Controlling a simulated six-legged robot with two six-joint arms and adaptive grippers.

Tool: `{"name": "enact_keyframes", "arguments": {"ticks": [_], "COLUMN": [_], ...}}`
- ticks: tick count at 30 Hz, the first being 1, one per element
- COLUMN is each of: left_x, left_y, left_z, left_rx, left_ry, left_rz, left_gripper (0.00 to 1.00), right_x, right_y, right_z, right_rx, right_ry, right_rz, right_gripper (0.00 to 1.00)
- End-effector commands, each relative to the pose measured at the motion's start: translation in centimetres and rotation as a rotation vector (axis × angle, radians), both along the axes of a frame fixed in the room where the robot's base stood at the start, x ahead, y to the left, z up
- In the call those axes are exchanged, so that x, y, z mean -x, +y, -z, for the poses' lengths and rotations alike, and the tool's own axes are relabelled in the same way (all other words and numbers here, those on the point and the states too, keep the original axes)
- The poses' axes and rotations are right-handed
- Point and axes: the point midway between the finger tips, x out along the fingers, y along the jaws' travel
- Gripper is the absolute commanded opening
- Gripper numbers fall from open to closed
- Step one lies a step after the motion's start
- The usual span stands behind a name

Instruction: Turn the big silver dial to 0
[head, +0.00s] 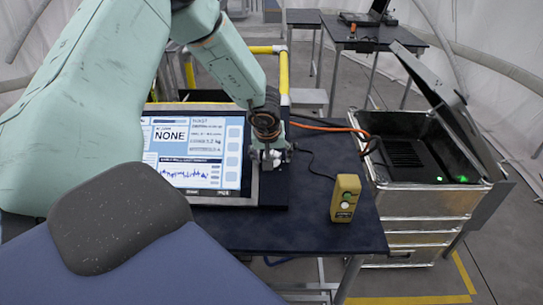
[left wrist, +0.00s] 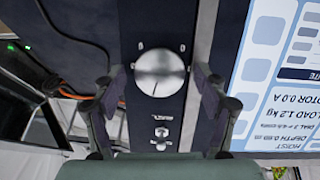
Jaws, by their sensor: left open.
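The big silver dial (left wrist: 160,72) is on a dark vertical strip beside the screen in the left wrist view. It is round, with a thin dark mark toward its lower edge. Small white marks stand above it at left and right; I cannot read them surely. My left gripper (left wrist: 159,84) is open, with one finger on each side of the dial; whether either touches it I cannot tell. In the head view my left gripper (head: 268,157) is at the screen's right edge and hides the dial. My right gripper is not in view.
The lit screen (head: 195,150) reads NONE. Smaller silver knobs (left wrist: 161,132) sit below the dial in the wrist view. A yellow button box (head: 345,198) stands on the dark table (head: 290,230). An open metal case (head: 425,200) is at right.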

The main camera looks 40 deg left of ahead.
Motion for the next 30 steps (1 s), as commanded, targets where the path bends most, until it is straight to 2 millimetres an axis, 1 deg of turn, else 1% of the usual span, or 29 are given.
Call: {"name": "enact_keyframes", "arguments": {"ticks": [4, 23, 24, 30], "left_x": [0.0, -0.01, -0.01, 0.0], "left_y": [-0.01, 0.01, 0.01, 0.03], "left_z": [-0.03, -0.05, -0.05, -0.04], "left_rx": [0.0, 0.0, 0.0, 0.007], "left_ry": [0.0, -0.001, -0.001, -0.008], "left_rz": [0.0, 0.0, 0.0, -0.013], "left_gripper": [0.73, 0.19, 0.18, 0.18], "right_x": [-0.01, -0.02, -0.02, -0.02], "right_y": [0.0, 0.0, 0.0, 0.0], "right_z": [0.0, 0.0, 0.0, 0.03], "right_rx": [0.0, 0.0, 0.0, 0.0], "right_ry": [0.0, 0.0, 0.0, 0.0], "right_rz": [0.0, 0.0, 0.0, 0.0], "right_gripper": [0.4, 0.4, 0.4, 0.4]}}
